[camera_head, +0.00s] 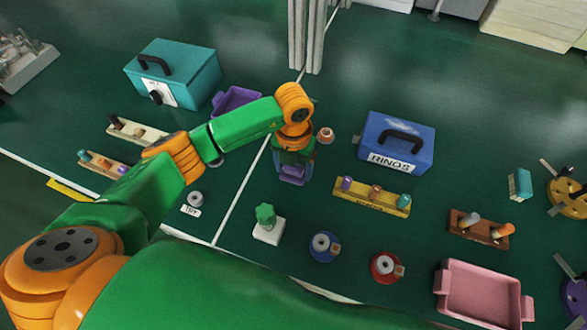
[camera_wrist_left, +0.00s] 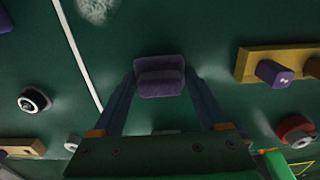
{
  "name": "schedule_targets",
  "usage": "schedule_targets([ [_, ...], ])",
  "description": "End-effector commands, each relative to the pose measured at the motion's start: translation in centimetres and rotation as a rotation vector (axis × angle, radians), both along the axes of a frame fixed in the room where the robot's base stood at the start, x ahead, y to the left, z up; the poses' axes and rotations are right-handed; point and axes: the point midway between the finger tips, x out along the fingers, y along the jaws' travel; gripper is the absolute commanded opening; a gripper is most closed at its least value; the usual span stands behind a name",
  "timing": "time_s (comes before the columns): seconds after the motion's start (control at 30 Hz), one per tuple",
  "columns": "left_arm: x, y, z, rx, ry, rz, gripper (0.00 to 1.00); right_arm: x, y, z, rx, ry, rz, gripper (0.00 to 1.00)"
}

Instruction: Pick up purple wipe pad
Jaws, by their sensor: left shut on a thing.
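The purple wipe pad (camera_wrist_left: 160,76) is a small purple block between the fingertips of my left gripper (camera_wrist_left: 158,82) in the left wrist view. The two fingers touch it from both sides, and the gripper is shut on it. In the head view the pad (camera_head: 292,174) shows below my left gripper (camera_head: 294,168), over the green floor right of the white line. I cannot tell how far it is above the surface. My right gripper is not in view.
A blue RINGS box (camera_head: 398,142), a yellow peg rack (camera_head: 371,197) and a white block with a green knob (camera_head: 268,225) stand nearby. A purple tray (camera_head: 238,100) and a teal box (camera_head: 173,75) are behind my left arm. A pink tray (camera_head: 484,292) is at lower right.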

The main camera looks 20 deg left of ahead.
Motion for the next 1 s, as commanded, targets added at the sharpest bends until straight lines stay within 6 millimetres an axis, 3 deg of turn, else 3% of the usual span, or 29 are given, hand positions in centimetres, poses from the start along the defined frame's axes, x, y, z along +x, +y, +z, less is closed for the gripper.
schedule_targets([
  [0.17, 0.1, 0.0, 1.2, -0.001, -0.001, 0.001, 0.23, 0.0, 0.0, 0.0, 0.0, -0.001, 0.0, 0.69],
  [0.27, 0.1, 0.0, 3.2, -0.001, -0.005, -0.001, 0.23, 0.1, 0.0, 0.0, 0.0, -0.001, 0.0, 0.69],
  [0.5, -3.4, -4.1, 9.5, -0.001, -0.009, -0.009, 0.23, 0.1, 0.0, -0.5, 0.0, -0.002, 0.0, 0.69],
  [0.7, -6.9, -8.3, 11.6, -0.001, -0.005, -0.009, 0.23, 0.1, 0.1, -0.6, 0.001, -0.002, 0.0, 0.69],
  [1.0, -9.0, -10.6, 13.0, 0.001, -0.001, -0.001, 0.23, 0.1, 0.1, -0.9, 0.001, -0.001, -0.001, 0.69],
])
